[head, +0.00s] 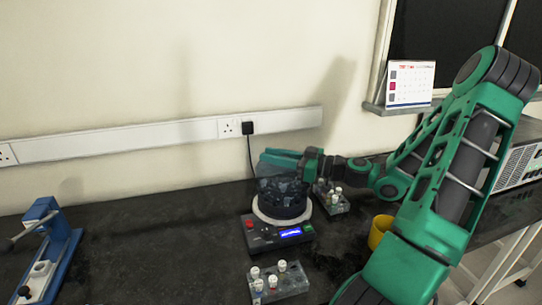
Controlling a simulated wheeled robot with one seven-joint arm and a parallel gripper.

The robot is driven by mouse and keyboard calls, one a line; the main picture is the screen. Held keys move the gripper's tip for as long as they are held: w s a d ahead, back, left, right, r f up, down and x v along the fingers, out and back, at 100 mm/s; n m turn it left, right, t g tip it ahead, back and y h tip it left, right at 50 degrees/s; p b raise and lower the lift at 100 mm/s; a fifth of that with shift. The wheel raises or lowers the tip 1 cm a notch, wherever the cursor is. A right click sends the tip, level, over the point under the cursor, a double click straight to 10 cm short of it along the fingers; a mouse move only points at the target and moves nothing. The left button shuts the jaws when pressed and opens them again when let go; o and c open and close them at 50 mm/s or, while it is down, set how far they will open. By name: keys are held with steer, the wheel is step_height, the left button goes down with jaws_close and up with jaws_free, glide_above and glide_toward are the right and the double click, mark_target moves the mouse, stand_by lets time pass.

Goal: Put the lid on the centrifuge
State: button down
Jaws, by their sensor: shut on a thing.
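The centrifuge (277,236) stands on the dark bench in the head view. It has a dark front panel with a lit blue display, a red button and a white ring around its bowl. A dark, see-through lid (278,180) shows just above the bowl and in line with it. My gripper (284,160) is shut on the lid from above, reaching in from the right. I cannot tell whether the lid touches the ring.
A tube rack (289,281) with white-capped tubes stands in front of the centrifuge. Another rack (338,206) stands close to its right, near my arm. A yellow cup (378,234) is farther right. A blue press-like device (61,247) stands left, with clear bench between.

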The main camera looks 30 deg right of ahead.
steer(key=shift+f, duration=3.1)
steer(key=c, duration=0.9)
jaws_free()
steer(key=shift+c, duration=0.2)
steer(key=shift+r, duration=3)
